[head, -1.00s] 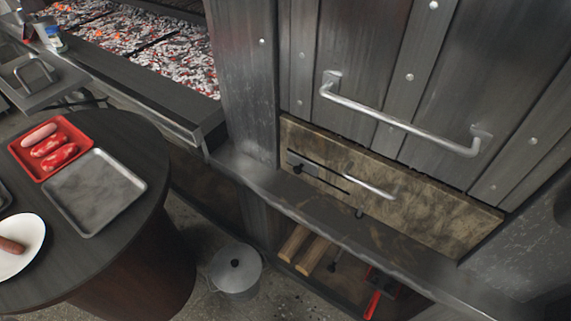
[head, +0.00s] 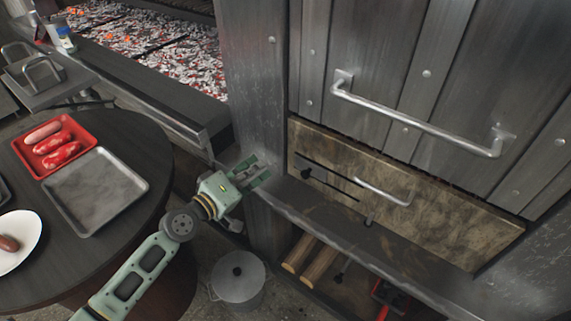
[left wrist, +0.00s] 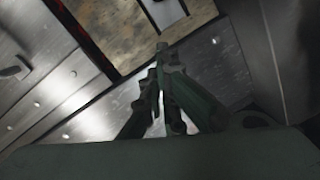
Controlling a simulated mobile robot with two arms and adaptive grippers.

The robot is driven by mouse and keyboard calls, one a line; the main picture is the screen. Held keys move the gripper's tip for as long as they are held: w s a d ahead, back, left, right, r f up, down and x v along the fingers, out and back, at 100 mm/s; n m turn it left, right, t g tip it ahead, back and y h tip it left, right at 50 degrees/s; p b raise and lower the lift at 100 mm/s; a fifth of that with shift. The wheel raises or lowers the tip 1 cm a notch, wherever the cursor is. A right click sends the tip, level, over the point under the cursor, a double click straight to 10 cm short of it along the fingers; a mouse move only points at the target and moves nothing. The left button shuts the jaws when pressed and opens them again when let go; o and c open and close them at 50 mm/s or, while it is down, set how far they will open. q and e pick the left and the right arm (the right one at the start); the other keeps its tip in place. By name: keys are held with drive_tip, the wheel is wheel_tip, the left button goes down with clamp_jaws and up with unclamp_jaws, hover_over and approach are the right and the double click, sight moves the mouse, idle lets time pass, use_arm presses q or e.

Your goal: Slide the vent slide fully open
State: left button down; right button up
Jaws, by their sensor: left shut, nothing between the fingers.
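The vent slide (head: 311,166) is a small dark plate with a round knob, at the left end of a thin dark slot in the mottled tan panel (head: 440,212). The slot runs from the plate down to the right. My left gripper (head: 258,171) is left of the panel, beside the metal post and near the ledge, apart from the slide. It is shut and empty. In the left wrist view its fingertips (left wrist: 162,48) point towards a tan surface. I cannot make out the slide's knob for certain there. My right gripper is not in view.
A bar handle (head: 384,192) sticks out from the tan panel, right of the slot. A large door handle (head: 415,122) is above. The metal ledge (head: 350,238) runs below. Left are glowing coals (head: 160,50) and a round table (head: 125,150) with trays. A lidded pot (head: 238,283) stands below.

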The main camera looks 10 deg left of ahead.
sight(307, 172)
use_arm(q)
drive_tip(key=shift+w+d+f+p, duration=0.15)
drive_tip(key=shift+w+d+f, duration=0.3)
drive_tip(key=shift+w+d, duration=0.55)
drive_tip(key=shift+w+d+f+p, duration=0.15)
drive_tip(key=shift+w+d+f, duration=0.45)
drive_tip(key=shift+d, duration=0.65)
drive_tip(key=shift+w+d+f+p, duration=0.15)
drive_tip(key=shift+w+d+f, duration=0.15)
drive_tip(key=shift+w+d, duration=0.75)
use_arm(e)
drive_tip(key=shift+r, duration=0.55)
use_arm(q)
drive_tip(key=shift+s+d, duration=0.1)
drive_tip(key=s+d+p, duration=0.3)
drive_tip(key=s+d, duration=0.2)
drive_tip(key=d, duration=0.4)
drive_tip(key=shift+d, duration=0.3)
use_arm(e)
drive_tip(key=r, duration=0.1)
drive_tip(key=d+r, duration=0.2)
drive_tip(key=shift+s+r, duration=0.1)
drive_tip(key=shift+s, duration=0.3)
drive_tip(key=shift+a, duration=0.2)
